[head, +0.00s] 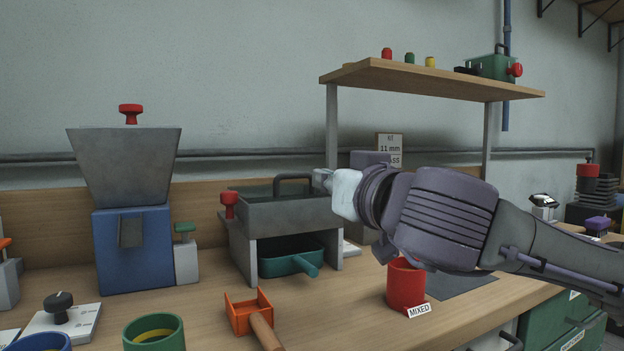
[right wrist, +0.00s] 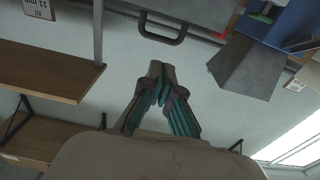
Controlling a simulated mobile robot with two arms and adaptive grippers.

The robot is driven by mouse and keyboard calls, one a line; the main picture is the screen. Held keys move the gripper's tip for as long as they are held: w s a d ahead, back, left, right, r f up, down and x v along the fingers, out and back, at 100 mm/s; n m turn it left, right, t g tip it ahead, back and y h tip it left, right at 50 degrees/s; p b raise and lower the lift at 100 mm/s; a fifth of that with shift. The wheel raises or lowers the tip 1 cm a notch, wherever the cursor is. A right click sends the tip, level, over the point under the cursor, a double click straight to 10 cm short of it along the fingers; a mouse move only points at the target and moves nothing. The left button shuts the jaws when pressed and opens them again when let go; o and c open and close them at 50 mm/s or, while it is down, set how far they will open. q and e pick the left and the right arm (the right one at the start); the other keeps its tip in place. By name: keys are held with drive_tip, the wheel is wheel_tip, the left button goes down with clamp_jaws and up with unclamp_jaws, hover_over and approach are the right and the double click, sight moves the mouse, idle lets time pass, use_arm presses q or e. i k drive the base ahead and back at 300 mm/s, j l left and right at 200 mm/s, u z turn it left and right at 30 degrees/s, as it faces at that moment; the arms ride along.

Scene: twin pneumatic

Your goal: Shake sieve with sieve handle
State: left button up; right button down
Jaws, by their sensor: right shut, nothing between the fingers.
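The sieve (head: 285,214) is a grey rectangular box seated on a grey stand in the middle of the bench in the head view. Its dark arched sieve handle (head: 294,179) rises from the top. In the right wrist view the sieve handle (right wrist: 163,30) lies beyond the fingertips. My right gripper (head: 322,179) is beside the handle, on its right in the head view. In the right wrist view my right gripper (right wrist: 160,75) is shut, empty and apart from the handle. Its fingers are hard to make out in the head view. My left gripper is not in view.
A teal pan (head: 290,262) sits under the sieve. A red knob (head: 229,203) stands at its left. A blue machine with a grey hopper (head: 125,165) is farther left. A red cup (head: 405,285) and an orange scoop (head: 248,312) stand in front.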

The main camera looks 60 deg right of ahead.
sight(228, 198)
drive_tip(key=k+j, duration=0.75)
drive_tip(key=k, duration=0.1)
